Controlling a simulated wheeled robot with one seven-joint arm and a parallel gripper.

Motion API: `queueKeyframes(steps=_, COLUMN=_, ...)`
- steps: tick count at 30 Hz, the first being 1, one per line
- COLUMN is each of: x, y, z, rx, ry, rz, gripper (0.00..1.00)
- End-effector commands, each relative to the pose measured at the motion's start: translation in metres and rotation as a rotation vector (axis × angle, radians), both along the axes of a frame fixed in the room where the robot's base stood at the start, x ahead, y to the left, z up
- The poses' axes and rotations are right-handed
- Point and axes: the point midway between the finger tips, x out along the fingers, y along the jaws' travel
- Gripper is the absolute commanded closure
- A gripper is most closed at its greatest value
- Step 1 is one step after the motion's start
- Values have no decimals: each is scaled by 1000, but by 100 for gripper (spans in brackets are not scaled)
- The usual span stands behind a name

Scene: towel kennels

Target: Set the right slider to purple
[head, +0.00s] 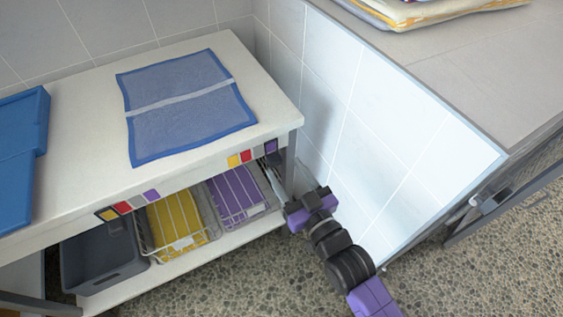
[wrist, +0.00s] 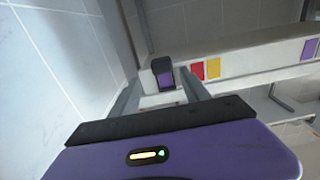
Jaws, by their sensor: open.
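The right slider (head: 271,146) is a dark frame on the front edge of the white table, at the right end of its colour strip, with purple showing in its window. My gripper (head: 284,174) is open and empty beside the table's right front corner, just below the slider. In the wrist view my gripper's fingers (wrist: 158,85) show on either side of the slider; I cannot tell whether either touches it.
The left slider (head: 107,215) frames yellow on its own strip. A blue-edged towel (head: 185,103) lies on the table (head: 82,95). Below stand a grey bin (head: 98,254), a yellow basket (head: 177,221) and a purple basket (head: 236,195). A tiled partition (head: 375,125) closely borders my arm.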

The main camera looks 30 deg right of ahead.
Motion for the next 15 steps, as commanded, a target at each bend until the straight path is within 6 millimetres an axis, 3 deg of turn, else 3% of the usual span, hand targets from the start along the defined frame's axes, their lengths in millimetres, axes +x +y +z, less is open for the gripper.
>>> queueKeyframes(steps=6, x=-30, y=0, z=-1, rx=0, ry=2, rz=0, gripper=45)
queueKeyframes(steps=15, x=-40, y=-1, z=0, rx=-1, ry=0, rz=-1, gripper=45)
